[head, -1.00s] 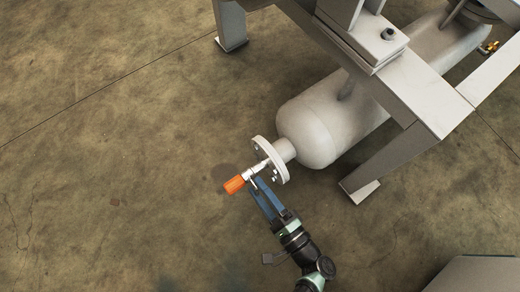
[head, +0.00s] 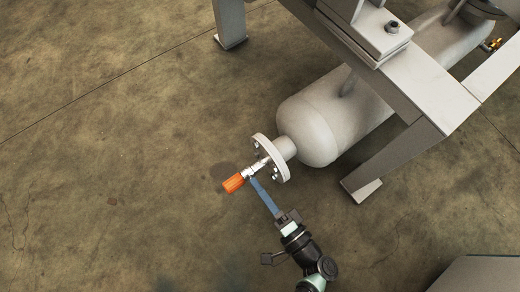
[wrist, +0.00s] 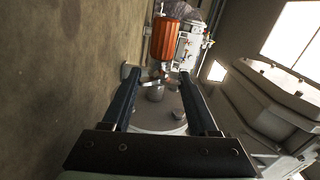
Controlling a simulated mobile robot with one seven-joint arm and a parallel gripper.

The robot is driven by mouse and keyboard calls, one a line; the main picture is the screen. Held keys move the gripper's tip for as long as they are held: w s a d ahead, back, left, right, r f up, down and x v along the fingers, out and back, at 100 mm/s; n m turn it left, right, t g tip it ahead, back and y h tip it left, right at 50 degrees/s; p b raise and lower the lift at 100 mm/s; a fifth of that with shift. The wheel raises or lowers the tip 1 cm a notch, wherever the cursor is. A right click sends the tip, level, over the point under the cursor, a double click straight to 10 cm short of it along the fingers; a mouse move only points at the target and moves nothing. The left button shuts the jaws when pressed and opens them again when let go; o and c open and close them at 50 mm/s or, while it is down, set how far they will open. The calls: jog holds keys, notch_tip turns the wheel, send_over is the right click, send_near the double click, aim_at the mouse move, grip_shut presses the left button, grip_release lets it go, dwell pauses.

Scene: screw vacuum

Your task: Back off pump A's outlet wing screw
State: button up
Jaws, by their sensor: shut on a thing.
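The wing screw (wrist: 156,77) is a small metal piece on the thin outlet fitting (head: 254,169), between an orange cap (head: 233,184) and a round bolted flange (head: 270,158). My gripper (head: 253,181) reaches the fitting from below right in the head view, its blue fingers seen nearly edge-on. In the wrist view my gripper (wrist: 158,76) has its two dark fingertips on either side of the wing screw and is shut on it. The orange cap also shows just beyond the tips in the wrist view (wrist: 165,40). In the head view the wing screw is too small to make out.
The flange joins a pale grey cylindrical tank (head: 315,128) under a grey steel frame (head: 425,85). One frame leg (head: 375,180) stands right of the tank. A grey block (head: 475,275) is at the lower right. The floor to the left is clear.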

jog(key=shift+w, duration=0.1)
jog(key=o, duration=1.4)
jog(key=p+v, duration=0.2)
jog(key=v, duration=1.1)
